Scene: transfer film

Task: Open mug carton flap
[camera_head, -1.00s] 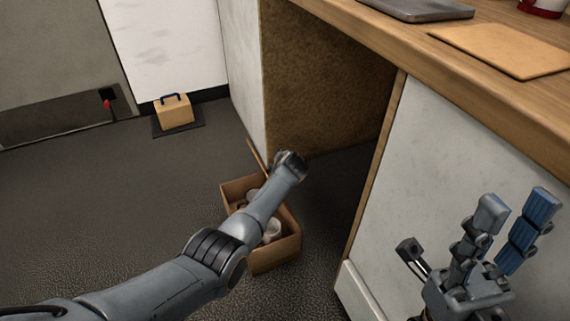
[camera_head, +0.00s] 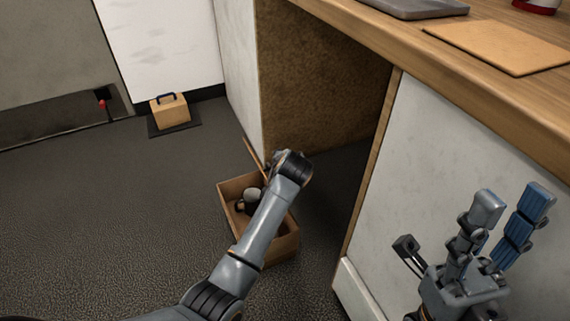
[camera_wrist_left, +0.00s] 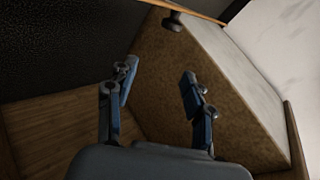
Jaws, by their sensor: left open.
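The open-topped mug carton (camera_head: 279,251) stands on the floor at the desk's knee space. A narrow brown flap (camera_head: 252,151) stands up at its far edge. The left fingers are hidden in the head view. In the left wrist view my left gripper (camera_wrist_left: 158,87) is open, with a brown panel behind and between its fingers and no object held. My right gripper (camera_head: 512,205) is open and empty by the white cabinet.
The wooden desk top (camera_head: 480,75) carries a tan board (camera_head: 497,47) and a grey flat object (camera_head: 412,8). A small tan box with a dark handle (camera_head: 170,110) sits on a dark mat by the wall. The floor left of the carton is clear.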

